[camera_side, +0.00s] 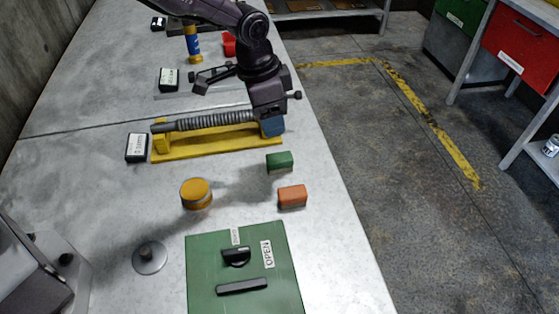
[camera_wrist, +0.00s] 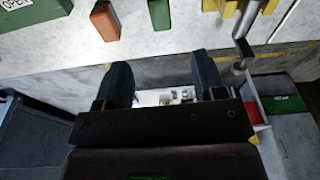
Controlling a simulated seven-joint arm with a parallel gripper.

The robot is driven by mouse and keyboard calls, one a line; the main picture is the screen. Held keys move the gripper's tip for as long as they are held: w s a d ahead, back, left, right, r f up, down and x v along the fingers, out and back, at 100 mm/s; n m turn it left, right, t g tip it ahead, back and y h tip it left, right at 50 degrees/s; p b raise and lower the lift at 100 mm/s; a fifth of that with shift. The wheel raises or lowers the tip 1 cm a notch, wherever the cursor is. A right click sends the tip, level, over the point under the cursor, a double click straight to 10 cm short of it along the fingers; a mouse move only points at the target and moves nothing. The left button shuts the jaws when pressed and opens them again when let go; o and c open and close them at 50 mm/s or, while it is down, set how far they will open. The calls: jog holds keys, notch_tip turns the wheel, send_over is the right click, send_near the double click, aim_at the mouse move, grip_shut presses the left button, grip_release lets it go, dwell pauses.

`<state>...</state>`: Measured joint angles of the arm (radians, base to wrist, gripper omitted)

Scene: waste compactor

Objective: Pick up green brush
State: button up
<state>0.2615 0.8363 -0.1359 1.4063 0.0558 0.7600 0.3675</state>
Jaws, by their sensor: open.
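The green brush (camera_side: 280,161), a small block, lies on the grey table in the side view, between the yellow stand and the orange block. It also shows at the top of the wrist view (camera_wrist: 160,14). My gripper (camera_side: 272,126) is over the right end of the yellow stand, a little behind the green brush and apart from it. In the wrist view its two dark blue fingers (camera_wrist: 162,82) are spread with nothing between them; the green brush lies beyond their tips.
An orange block (camera_side: 292,196) lies close in front of the green brush. A yellow stand (camera_side: 205,153) is behind it. A round orange-topped can (camera_side: 196,193) stands to the left. A green panel (camera_side: 205,300) with a black knob is in front. The table's right edge is near.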

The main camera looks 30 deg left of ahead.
send_over(279, 157)
jog(key=f, duration=0.4)
jog(key=s+f, duration=0.1)
jog(key=f, duration=0.2)
jog(key=shift+a, duration=0.35)
jog(key=shift+w+d+f, duration=0.1)
jog(key=shift+w+f, duration=0.1)
jog(key=shift+f, duration=0.8)
jog(key=shift+w+d+f, duration=0.15)
jog(key=shift+f, duration=0.8)
jog(key=shift+w+d+f, duration=0.1)
jog(key=shift+w+f, duration=0.1)
jog(key=shift+f, duration=0.8)
jog(key=shift+c, duration=0.2)
jog(key=c, duration=1)
